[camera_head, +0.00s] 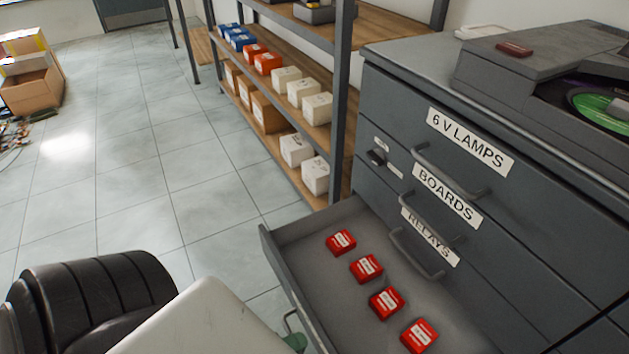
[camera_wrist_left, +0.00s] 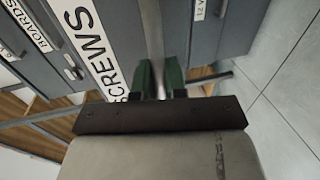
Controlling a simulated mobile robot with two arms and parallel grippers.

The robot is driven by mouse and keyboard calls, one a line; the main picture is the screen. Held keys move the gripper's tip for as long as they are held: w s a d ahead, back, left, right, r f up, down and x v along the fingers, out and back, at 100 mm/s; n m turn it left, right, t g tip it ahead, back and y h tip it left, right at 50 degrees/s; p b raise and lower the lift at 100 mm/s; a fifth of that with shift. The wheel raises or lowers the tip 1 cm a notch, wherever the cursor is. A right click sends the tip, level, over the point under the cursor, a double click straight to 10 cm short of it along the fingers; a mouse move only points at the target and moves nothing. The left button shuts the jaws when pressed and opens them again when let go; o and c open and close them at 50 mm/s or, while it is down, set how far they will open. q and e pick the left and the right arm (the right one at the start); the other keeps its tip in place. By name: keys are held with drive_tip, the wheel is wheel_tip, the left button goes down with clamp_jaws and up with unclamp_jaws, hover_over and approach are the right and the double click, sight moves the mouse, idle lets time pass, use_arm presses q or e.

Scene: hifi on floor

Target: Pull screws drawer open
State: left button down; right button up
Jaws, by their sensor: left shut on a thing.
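The screws drawer (camera_head: 320,268) stands pulled out of the grey cabinet in the head view, with several red boxes (camera_head: 367,268) in a row inside. Its white SCREWS label (camera_wrist_left: 88,45) shows in the left wrist view, partly hidden by my gripper. My left gripper (camera_wrist_left: 160,78) has green fingers shut on the drawer handle (camera_wrist_left: 152,30), a grey bar running up the wrist view. In the head view only a bit of a green finger (camera_head: 297,342) shows by the drawer front; my pale forearm hides the rest. My right gripper is not in view.
The grey cabinet (camera_head: 385,85) has closed drawers labelled 6 V LAMPS, BOARDS and RELAYS above the open one. A turntable (camera_head: 600,105) sits on top. A shelf rack (camera_head: 320,130) with small boxes stands behind.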

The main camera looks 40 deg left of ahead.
use_arm(q)
drive_tip(key=shift+v, duration=0.8)
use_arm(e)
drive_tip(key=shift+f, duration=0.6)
use_arm(q)
drive_tip(key=shift+f, duration=0.2)
drive_tip(key=c, duration=1.2)
unclamp_jaws()
drive_tip(key=shift+s, duration=0.1)
